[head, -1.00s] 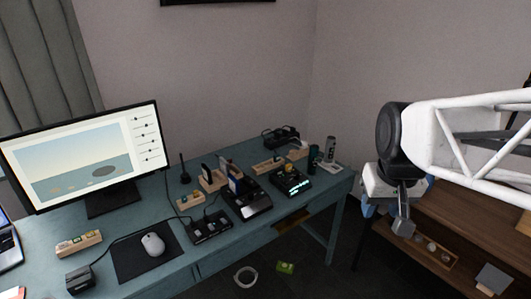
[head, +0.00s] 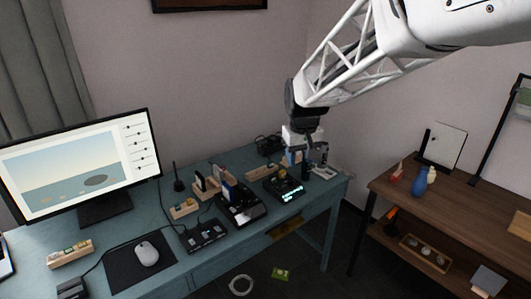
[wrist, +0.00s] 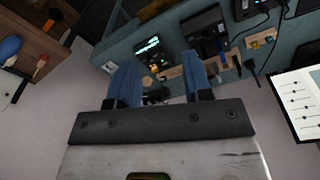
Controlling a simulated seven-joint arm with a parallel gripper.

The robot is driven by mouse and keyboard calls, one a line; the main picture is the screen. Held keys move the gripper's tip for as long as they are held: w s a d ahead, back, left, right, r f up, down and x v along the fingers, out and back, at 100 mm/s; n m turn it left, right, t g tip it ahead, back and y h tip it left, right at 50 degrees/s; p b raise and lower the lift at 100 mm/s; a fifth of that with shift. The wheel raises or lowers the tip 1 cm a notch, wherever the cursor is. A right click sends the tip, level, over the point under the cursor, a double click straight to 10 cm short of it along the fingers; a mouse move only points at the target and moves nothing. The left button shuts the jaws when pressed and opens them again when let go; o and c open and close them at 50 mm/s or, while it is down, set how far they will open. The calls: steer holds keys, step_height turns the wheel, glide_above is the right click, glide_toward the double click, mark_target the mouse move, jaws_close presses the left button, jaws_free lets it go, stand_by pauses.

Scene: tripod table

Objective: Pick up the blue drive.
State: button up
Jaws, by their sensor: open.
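A blue upright item (head: 229,192), which looks like the blue drive, stands at the black dock (head: 245,212) on the teal desk; its exact seating is too small to tell.
A dock with a lit display (head: 285,188) sits between the black dock and the desk's right end. Wooden holders (head: 183,210), a monitor (head: 80,165) and a mouse (head: 146,253) share the desk. A brown shelf (head: 450,215) stands at right.

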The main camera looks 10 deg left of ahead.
steer(key=w+a+f+n, duration=0.2)
steer(key=w+a+f, duration=0.6)
steer(key=w+a, duration=0.4)
steer(key=n+g, duration=0.1)
steer(key=n, duration=0.1)
glide_above(227, 184)
step_height(227, 184, down, 12)
steer(key=shift+s+a+f, duration=0.1)
steer(key=shift+f, duration=1.3)
steer(key=shift+s+f, duration=0.1)
steer(key=shift+f, duration=2.5)
jaws_close()
